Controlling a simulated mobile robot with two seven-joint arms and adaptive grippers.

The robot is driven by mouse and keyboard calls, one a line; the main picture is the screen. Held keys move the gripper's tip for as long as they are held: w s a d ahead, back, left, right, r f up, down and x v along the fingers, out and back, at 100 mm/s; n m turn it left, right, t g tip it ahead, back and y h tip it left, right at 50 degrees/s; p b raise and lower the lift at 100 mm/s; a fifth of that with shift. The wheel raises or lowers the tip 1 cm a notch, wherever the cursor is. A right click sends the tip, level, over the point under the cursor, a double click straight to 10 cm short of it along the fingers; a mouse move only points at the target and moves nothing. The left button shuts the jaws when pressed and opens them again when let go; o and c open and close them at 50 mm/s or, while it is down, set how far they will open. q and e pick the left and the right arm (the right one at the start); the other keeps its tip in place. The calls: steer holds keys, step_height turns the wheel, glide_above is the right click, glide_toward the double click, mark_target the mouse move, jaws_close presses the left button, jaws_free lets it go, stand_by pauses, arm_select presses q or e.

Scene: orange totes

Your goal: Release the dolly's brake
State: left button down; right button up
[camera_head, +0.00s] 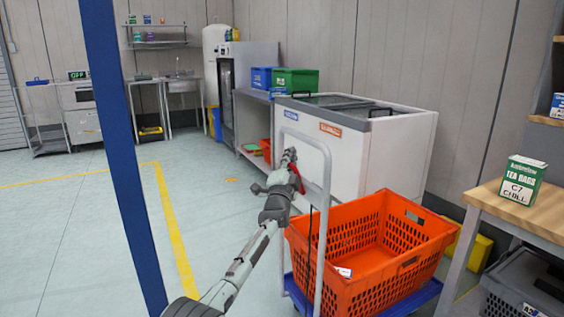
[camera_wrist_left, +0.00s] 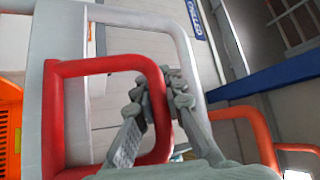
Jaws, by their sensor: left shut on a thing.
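The dolly has a blue base (camera_head: 424,297) and a tall pale grey push handle (camera_head: 325,215). Its handle frame also shows in the left wrist view (camera_wrist_left: 64,40). The brake lever is a red loop (camera_wrist_left: 100,67) at the handle; in the head view only a small red part (camera_head: 299,178) shows beside my gripper. My left gripper (camera_head: 291,158) reaches the upper part of the handle. In the left wrist view its fingers (camera_wrist_left: 155,95) are shut on one side of the red loop. My right gripper is in neither view.
An orange tote (camera_head: 330,250) sits on the dolly. A white chest freezer (camera_head: 395,160) stands behind it. A wooden-topped table (camera_head: 480,195) with a tea box (camera_head: 522,180) is at the right. A blue post (camera_head: 115,130) crosses the left side. Open floor lies left.

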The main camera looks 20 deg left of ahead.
arm_select(q)
steer(key=shift+w+d, duration=0.55)
steer(key=shift+d, duration=0.05)
steer(key=shift+w+d+f, duration=0.1)
steer(key=shift+w+d, duration=0.05)
steer(key=shift+w+d+f+m+h+p, duration=0.15)
steer(key=shift+w+f+m+h+p, duration=0.05)
steer(key=shift+m+h+p, duration=0.25)
steer(key=shift+w+d+f+m+g+h, duration=0.15)
steer(key=shift+f+m+g+h, duration=0.15)
steer(key=shift+g, duration=0.2)
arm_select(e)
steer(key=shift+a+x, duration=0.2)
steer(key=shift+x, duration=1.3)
arm_select(q)
steer(key=shift+f, duration=0.1)
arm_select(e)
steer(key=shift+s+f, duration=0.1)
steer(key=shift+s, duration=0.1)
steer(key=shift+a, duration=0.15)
arm_select(q)
steer(key=c, duration=1.8)
jaws_free()
steer(key=shift+o, duration=1.2)
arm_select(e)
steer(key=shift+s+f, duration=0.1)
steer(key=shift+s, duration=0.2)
